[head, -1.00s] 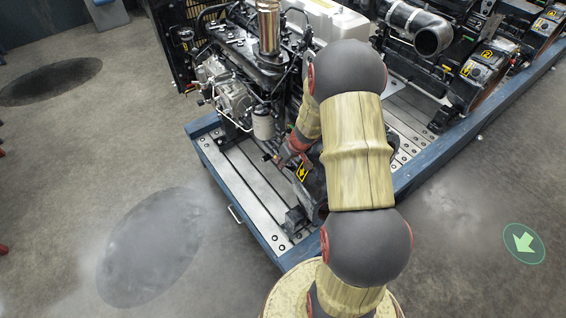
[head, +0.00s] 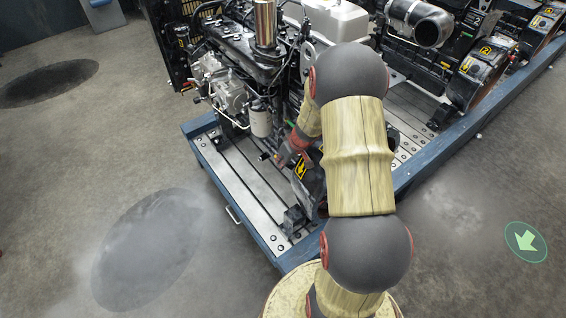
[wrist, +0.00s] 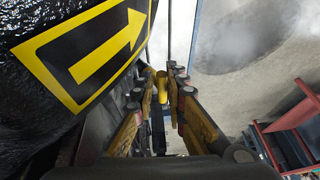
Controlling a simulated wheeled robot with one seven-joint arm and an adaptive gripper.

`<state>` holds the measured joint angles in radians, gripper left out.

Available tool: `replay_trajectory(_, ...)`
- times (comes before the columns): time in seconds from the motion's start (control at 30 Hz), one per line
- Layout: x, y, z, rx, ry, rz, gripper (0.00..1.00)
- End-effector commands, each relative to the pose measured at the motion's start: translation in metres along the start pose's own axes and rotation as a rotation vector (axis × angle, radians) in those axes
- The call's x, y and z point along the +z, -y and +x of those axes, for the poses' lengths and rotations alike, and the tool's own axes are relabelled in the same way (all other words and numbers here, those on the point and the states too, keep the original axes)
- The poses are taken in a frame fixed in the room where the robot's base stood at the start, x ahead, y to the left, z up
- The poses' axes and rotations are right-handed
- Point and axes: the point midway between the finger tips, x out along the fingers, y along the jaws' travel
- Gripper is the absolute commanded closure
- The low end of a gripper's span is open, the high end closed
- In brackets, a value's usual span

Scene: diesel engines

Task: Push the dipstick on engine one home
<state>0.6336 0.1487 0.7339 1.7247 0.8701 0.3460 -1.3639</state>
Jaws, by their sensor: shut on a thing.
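Engine one (head: 235,60) stands on a slatted metal bed in the head view. Its black and yellow numeral plate (head: 301,168) also fills the left of the wrist view (wrist: 90,50). My gripper (head: 279,159) is low at the engine's near end, beside the plate. In the wrist view, my gripper (wrist: 163,86) is shut on the dipstick's small yellow handle (wrist: 161,84). A thin dark rod or tube runs up from the fingertips to the picture's top edge. How far the dipstick is seated cannot be told; my arm hides part of the engine in the head view.
The bed has a blue frame (head: 232,213). A second engine (head: 440,68) stands on it to the right, beyond my arm. Concrete floor with dark stains (head: 150,245) is clear on the left. A red and dark stand (wrist: 290,130) shows at the wrist view's right.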

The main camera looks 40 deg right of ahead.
Motion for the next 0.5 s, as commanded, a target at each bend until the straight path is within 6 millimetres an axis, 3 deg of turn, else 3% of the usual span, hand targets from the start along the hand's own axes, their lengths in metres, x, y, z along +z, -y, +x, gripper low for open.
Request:
replay_trajectory(0.07,0.0062,0.0036,0.0040,-0.008,0.011,0.002,1.00)
replay_trajectory(0.1,0.0064,0.0036,0.0042,-0.008,0.011,0.002,0.86)
replay_trajectory(0.3,0.0061,0.0034,0.0041,-0.007,0.010,0.003,0.75)
replay_trajectory(0.5,0.0040,0.0020,0.0026,-0.004,0.007,0.002,0.72)
